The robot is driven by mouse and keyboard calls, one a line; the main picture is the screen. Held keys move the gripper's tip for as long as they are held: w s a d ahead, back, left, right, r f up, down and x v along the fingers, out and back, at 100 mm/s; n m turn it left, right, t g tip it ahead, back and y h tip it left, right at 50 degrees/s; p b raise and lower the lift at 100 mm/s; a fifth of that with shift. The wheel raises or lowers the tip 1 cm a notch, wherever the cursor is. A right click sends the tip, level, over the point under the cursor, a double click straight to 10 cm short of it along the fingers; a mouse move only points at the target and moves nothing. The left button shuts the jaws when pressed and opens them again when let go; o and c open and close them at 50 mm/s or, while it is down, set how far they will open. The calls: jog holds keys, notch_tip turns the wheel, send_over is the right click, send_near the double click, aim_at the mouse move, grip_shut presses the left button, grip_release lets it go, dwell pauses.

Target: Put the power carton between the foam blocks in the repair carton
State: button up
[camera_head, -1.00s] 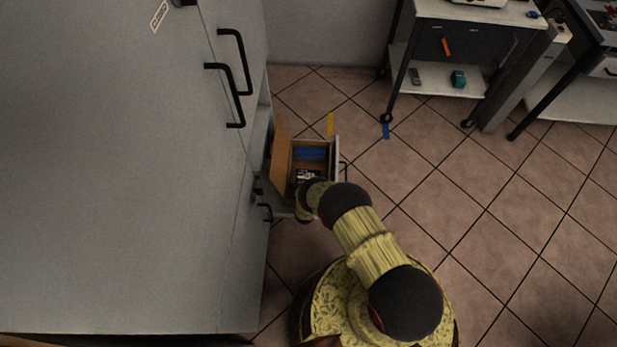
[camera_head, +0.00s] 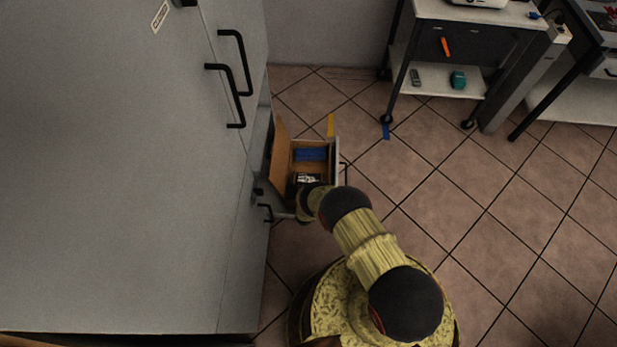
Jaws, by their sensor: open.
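The repair carton (camera_head: 280,158) is a brown open box with its flap raised, standing in a pulled-out drawer beside the grey cabinet. Blue foam (camera_head: 310,154) fills its far part; I cannot make out separate blocks. A small dark item with white print (camera_head: 308,177), possibly the power carton, shows in the near part, just below the foam in the picture. I cannot tell whether foam lies on its near side. My gripper (camera_head: 303,203), at the end of my arm, is open at the carton's near edge. Its fingertips are mostly hidden by my wrist.
The grey cabinet (camera_head: 120,180) with black handles fills the left. The drawer front (camera_head: 337,155) stands right of the carton. A wheeled cart (camera_head: 450,80) is at the back right. The tiled floor (camera_head: 480,220) on the right is clear.

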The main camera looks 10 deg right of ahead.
jog(key=shift+s+f, duration=0.3)
jog(key=shift+s, duration=0.15)
jog(key=shift+r, duration=0.2)
jog(key=p+v, duration=0.1)
jog(key=v, duration=0.2)
jog(key=r+p+v, duration=0.1)
jog(key=p+v, duration=0.1)
jog(key=v, duration=0.1)
jog(key=p+v, duration=0.1)
jog(key=v, duration=0.3)
jog(key=shift+w+r, duration=0.15)
jog(key=shift+r, duration=0.05)
jog(key=shift+p+v, duration=0.35)
jog(key=shift+v, duration=0.5)
jog(key=shift+a, duration=0.1)
